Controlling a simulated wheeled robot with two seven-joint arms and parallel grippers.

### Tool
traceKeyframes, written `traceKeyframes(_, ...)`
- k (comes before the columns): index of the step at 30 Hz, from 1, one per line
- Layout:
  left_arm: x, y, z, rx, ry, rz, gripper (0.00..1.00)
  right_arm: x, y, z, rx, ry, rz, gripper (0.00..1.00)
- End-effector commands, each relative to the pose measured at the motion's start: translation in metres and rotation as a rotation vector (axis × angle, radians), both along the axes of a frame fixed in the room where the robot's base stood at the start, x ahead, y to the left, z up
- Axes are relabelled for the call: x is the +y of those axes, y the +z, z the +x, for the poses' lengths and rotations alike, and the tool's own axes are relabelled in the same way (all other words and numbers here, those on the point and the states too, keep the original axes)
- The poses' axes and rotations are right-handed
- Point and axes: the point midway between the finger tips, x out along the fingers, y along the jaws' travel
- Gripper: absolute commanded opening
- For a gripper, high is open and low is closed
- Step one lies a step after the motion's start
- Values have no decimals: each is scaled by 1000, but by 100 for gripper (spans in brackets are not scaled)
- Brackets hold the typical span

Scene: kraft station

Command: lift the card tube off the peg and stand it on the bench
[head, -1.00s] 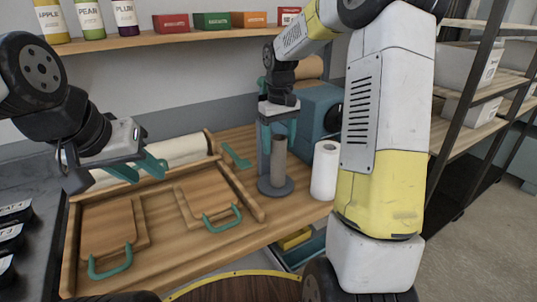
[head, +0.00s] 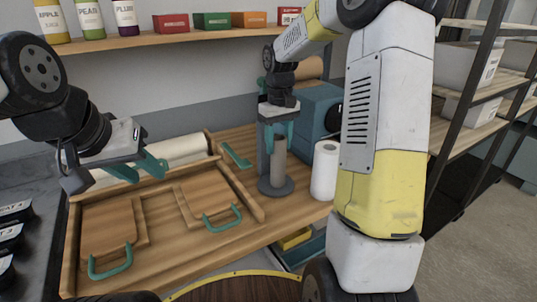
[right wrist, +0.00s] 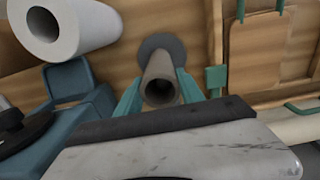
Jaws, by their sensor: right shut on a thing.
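The grey-brown card tube (head: 278,166) stands upright on a round grey base (head: 276,189) on the wooden bench (head: 236,232). In the right wrist view I look down into the open top of the tube (right wrist: 161,90), with the base (right wrist: 152,44) beyond it. The peg is hidden inside the tube. My right gripper (head: 279,143) comes from above, its teal fingers on either side of the tube's upper part; it is shut on the tube. My left gripper (head: 138,168) is open and empty above the left part of the bench, away from the tube.
A white paper roll (head: 325,170) stands just right of the base, and a blue machine (head: 315,108) is behind. A wooden tray (head: 165,240) with teal-handled boards lies left. A teal piece (head: 236,156) lies behind left. Bare bench shows between the tray and base.

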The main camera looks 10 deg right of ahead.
Motion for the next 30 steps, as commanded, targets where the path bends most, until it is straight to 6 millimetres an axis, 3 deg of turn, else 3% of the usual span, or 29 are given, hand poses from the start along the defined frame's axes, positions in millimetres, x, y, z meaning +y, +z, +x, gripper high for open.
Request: traceKeyframes(30,0,0,0,0,0,0,36,0,68,1,-2,0,1,22)
